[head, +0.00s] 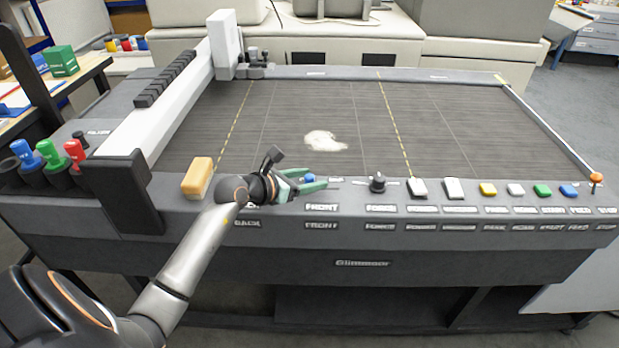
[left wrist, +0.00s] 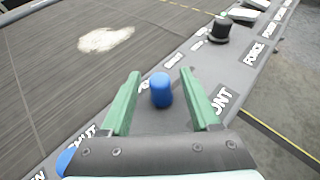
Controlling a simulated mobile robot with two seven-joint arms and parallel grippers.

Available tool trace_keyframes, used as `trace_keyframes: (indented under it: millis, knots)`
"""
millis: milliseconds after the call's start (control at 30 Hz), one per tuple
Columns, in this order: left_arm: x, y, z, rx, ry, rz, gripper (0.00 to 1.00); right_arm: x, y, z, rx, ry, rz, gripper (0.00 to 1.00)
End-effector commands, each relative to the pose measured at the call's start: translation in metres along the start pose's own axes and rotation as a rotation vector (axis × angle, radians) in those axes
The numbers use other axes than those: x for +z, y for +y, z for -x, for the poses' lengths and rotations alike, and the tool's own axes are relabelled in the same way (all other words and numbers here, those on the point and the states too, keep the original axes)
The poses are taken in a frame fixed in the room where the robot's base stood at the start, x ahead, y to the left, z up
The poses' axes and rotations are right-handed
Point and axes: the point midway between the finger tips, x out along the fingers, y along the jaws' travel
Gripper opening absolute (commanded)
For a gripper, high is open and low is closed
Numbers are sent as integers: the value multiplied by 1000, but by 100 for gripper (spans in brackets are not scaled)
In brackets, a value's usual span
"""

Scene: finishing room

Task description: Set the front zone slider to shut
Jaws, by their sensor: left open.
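The front zone slider shows as a small blue knob (head: 309,178) on the control strip above the FRONT label; in the left wrist view this knob (left wrist: 161,90) stands upright between my two green fingers. My left gripper (head: 313,180) is open around it, with a visible gap on each side; it also shows in the left wrist view (left wrist: 160,74). A SHUT label (left wrist: 82,138) is partly readable at lower left of the wrist view, beyond the left finger. The slider's slot is mostly hidden by the gripper. My right gripper is not in view.
A second blue knob (left wrist: 66,160) is partly hidden behind my gripper. A black dial (head: 377,182) stands right of the slider, then several coloured buttons. A tan block (head: 198,177) lies left of my wrist. A white piece (head: 325,140) lies on the dark bed.

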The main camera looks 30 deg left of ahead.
Motion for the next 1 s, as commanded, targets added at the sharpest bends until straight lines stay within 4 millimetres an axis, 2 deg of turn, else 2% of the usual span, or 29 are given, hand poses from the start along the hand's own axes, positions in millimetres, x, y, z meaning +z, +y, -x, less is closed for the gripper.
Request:
trace_keyframes:
  millis: [333,867,1000]
  knots:
    - [0,0,-3,0,-1,0,62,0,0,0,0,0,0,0]
    - [0,0,-3,0,0,0,2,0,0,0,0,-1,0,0]
    - [0,0,-3,0,0,0,0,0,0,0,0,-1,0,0]
